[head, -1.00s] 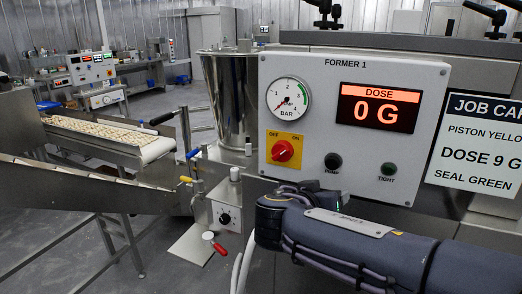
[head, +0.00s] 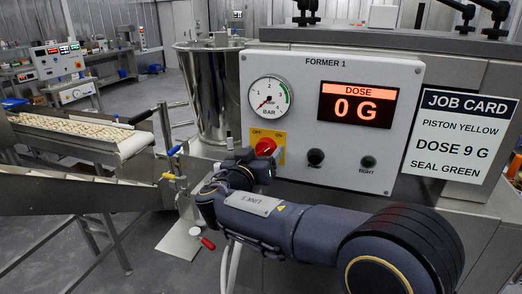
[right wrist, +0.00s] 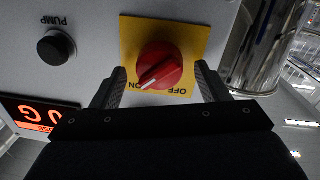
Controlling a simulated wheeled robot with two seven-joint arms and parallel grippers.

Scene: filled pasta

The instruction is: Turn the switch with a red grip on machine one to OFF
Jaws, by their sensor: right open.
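The switch with a red grip (head: 265,146) sits on a yellow plate (head: 258,135) on the panel labelled FORMER 1 (head: 310,72). In the right wrist view the red grip (right wrist: 161,63) shows upside down on its plate, and its white mark points toward the ON word. My right gripper (head: 251,161) is at the switch and hides part of it and of the plate in the head view. In the right wrist view its open fingers (right wrist: 159,76) stand on either side of the grip, with gaps visible. My left gripper is not in view.
A pressure gauge (head: 270,96), a red DOSE display (head: 357,104) and the PUMP (head: 315,157) and TIGHT (head: 368,162) buttons share the panel. A job card (head: 461,135) is at right. A steel hopper (head: 207,95) and a conveyor (head: 85,137) stand left. A red-ended lever (head: 206,242) is below.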

